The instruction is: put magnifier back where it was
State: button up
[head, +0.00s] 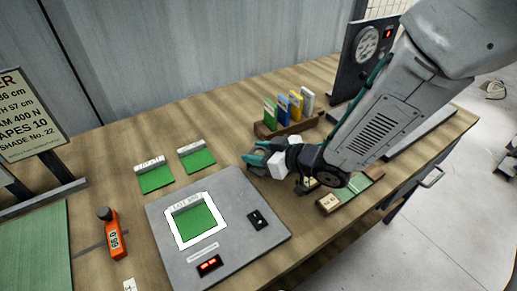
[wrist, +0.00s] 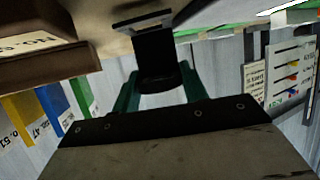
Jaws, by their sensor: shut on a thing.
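My gripper (head: 257,158) is low over the wooden table, just beyond the upper right corner of the grey panel. In the wrist view, its teal fingers (wrist: 157,88) are shut on a small black folding-frame thing, which looks like the magnifier (wrist: 155,50). The magnifier's flat plate lies close to a tan surface at the top of that view; I cannot tell whether they touch. In the head view the magnifier is mostly hidden by the fingers and too small to make out.
The grey panel (head: 161,222) has a lit window with a green swatch. Two labelled green swatches (head: 156,178) (head: 199,160) lie left of my gripper. A wooden rack (head: 290,130) of coloured cards stands behind it. An orange tool (head: 117,240) lies left; a gauge stand (head: 350,62) stands back right.

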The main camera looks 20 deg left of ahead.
jog(key=shift+f, duration=0.6)
dwell(0.3)
jog(key=o, duration=1.1)
jog(key=shift+o, duration=0.2)
jog(key=shift+d, duration=0.1)
